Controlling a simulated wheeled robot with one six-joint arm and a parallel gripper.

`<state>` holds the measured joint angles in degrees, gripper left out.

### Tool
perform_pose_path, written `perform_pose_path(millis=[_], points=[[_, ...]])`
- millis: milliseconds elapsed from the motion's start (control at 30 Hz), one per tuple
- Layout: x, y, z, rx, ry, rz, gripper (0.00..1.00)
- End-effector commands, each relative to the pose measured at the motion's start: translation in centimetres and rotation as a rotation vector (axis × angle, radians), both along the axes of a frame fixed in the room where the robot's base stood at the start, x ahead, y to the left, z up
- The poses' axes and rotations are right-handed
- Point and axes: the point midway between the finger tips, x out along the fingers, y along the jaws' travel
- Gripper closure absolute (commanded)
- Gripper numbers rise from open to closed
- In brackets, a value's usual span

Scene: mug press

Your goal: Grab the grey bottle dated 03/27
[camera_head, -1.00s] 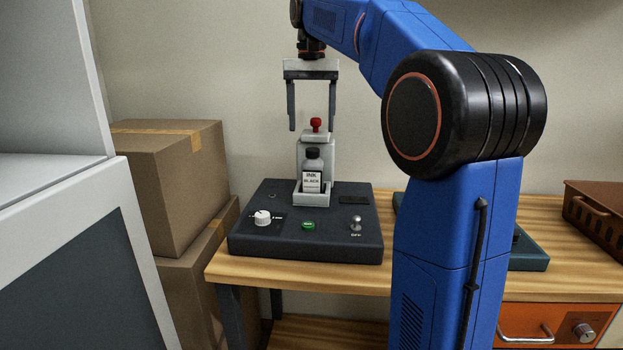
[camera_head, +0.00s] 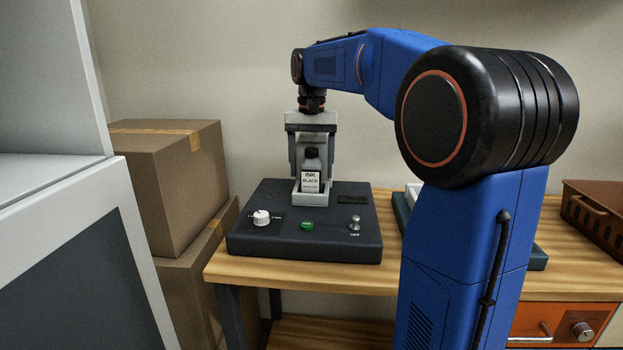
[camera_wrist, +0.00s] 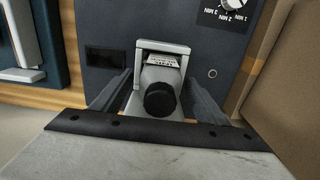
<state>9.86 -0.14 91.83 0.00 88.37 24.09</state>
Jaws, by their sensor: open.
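A grey bottle (camera_head: 311,181) with a black cap and a white label reading "INK BLACK" stands upright in a light grey holder (camera_head: 310,199) on a dark machine base (camera_head: 280,240). I cannot read a date on it. My gripper (camera_head: 312,172) is open and lowered over the bottle, pointing down, with one finger on each side. In the wrist view the bottle's black cap (camera_wrist: 160,99) lies between the two fingers (camera_wrist: 160,97). I cannot tell whether the fingers touch the bottle.
The base carries a white dial (camera_head: 261,218), a green button (camera_head: 307,226) and a toggle switch (camera_head: 354,223) marked OFF. Cardboard boxes (camera_head: 165,185) stand left of the table. A brown crate (camera_head: 597,215) is at the right. A second device (camera_wrist: 28,45) shows in the wrist view.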

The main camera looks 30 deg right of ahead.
Motion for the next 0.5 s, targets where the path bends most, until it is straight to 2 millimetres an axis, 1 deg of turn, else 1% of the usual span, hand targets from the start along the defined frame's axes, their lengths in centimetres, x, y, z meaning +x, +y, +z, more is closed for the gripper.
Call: perform_pose_path(millis=[100, 333, 367, 400, 467, 500], points=[[-0.02, 0.00, -0.81, 0.000, 0.000, 0.000, 0.33], [-0.01, 0.01, -0.94, -0.001, -0.001, 0.000, 0.33], [0.00, 0.00, -0.93, -0.001, -0.001, 0.000, 0.35], [0.00, 0.00, -0.93, -0.001, -0.001, 0.000, 0.45], [0.00, 0.00, -0.92, -0.001, -0.001, 0.000, 0.59], [0.00, 0.00, -0.92, -0.001, -0.001, 0.000, 0.69]])
